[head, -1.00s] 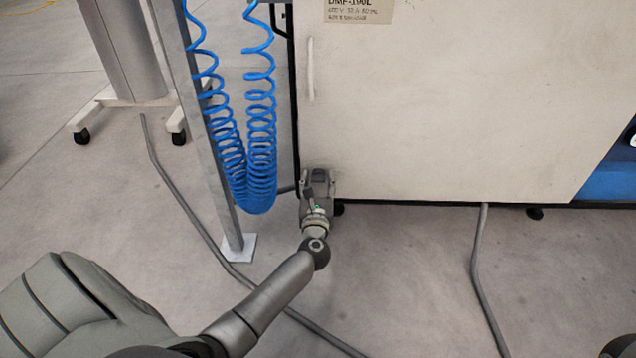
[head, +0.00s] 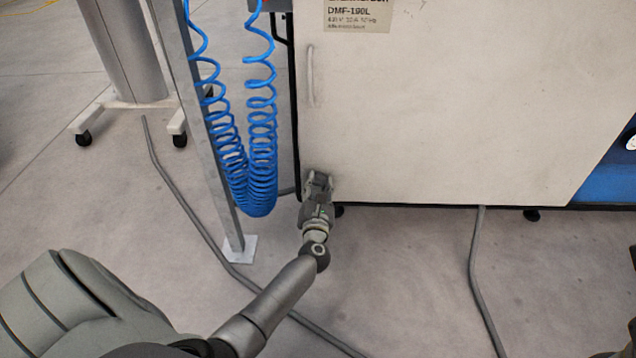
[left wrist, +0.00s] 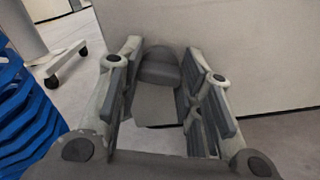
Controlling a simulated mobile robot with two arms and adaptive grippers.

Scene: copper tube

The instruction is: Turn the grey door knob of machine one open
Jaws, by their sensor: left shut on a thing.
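The grey door knob (left wrist: 160,68) is a rounded grey piece between the fingers in the left wrist view, against the pale machine panel. My left gripper (left wrist: 163,88) is shut on it, with one finger on each side. In the head view my left gripper (head: 318,180) is at the lower left corner of the machine's cream door (head: 440,110) and hides the knob. The door lies flush with the machine front as far as I can see. My right gripper is not in view.
A coiled blue hose (head: 262,150) hangs beside a metal post (head: 215,140), just left of my left gripper. A pale vertical handle (head: 310,75) is higher on the door. Grey cables (head: 478,270) lie on the floor. A wheeled stand (head: 130,60) is at the back left.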

